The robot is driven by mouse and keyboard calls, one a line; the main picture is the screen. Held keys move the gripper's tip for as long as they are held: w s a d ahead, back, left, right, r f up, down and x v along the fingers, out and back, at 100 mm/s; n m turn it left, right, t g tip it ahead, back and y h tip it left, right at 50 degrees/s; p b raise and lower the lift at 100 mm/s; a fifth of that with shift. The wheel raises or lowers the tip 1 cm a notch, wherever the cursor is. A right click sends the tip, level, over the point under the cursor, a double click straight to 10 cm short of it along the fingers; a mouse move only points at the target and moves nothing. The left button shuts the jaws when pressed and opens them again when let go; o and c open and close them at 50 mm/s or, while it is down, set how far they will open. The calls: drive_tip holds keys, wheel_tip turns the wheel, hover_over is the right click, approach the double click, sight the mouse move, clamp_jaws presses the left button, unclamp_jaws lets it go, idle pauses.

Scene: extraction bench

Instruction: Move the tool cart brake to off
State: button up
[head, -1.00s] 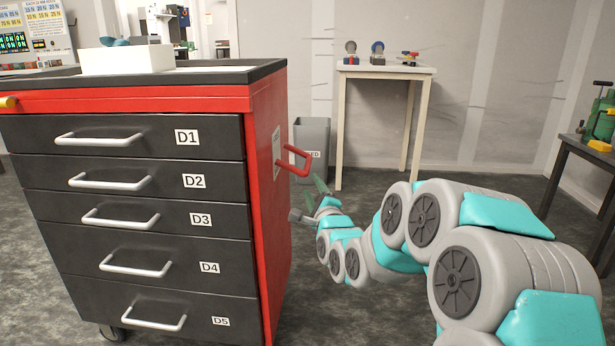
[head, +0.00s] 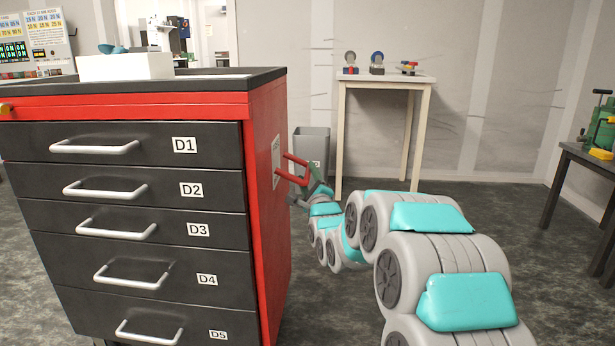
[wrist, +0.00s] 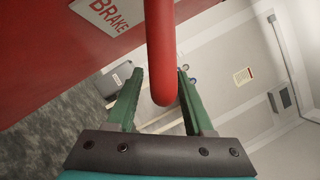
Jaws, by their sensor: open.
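The tool cart (head: 268,215) has a red side panel and dark drawers and stands at the left in the head view. The brake is a red bar handle (head: 296,168) sticking out from that side panel. In the wrist view the red handle (wrist: 162,60) comes down from the top, with its rounded end between the two green fingers. A white BRAKE label (wrist: 108,12) is on the red panel beside it. My gripper (head: 308,185) is open at the handle, and its fingers (wrist: 158,98) lie on either side of the bar. Contact cannot be told.
A grey bin (head: 312,146) stands behind the handle. A pale table (head: 385,79) with small items is at the back wall. A dark bench (head: 585,155) with a green device is at the right. A white box (head: 125,66) is on the cart top. Open floor lies between.

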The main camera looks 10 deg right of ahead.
drive_tip(key=shift+w, duration=0.2)
clamp_jaws()
idle(0.4)
idle(1.0)
